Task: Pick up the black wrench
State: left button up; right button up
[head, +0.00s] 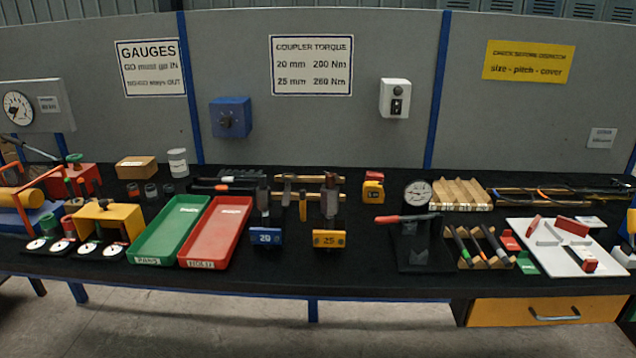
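No single item is clearly recognisable as the black wrench at this size. Long dark tools (226,184) with a small red-orange patch lie at the back of the black bench, behind the red tray; they may be wrenches. Other long dark tools (560,194) lie at the back right, with some orange on them. A black stand (418,245) with a red-ended handle stands right of centre, a round dial behind it. Neither of my grippers shows in the head view.
A green tray (158,247) and red tray (200,255) sit left of centre. Blue block 20 (266,238) and yellow block 25 (329,239) stand mid-bench. A white board (527,254) holds red-marked gauges at right. The front centre strip is bare.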

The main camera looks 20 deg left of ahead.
aim_at(286, 199)
jog(key=k+j, duration=0.1)
jog(key=j, duration=0.3)
jog(key=k+j, duration=0.1)
jog(key=j, duration=0.25)
jog(key=k+j+z, duration=0.1)
jog(key=j, duration=0.3)
jog(key=k+j, duration=0.1)
jog(key=j, duration=0.25)
jog(key=k+j+z, duration=0.1)
jog(key=j, duration=0.25)
jog(key=k+j, duration=0.15)
jog(key=j, duration=0.25)
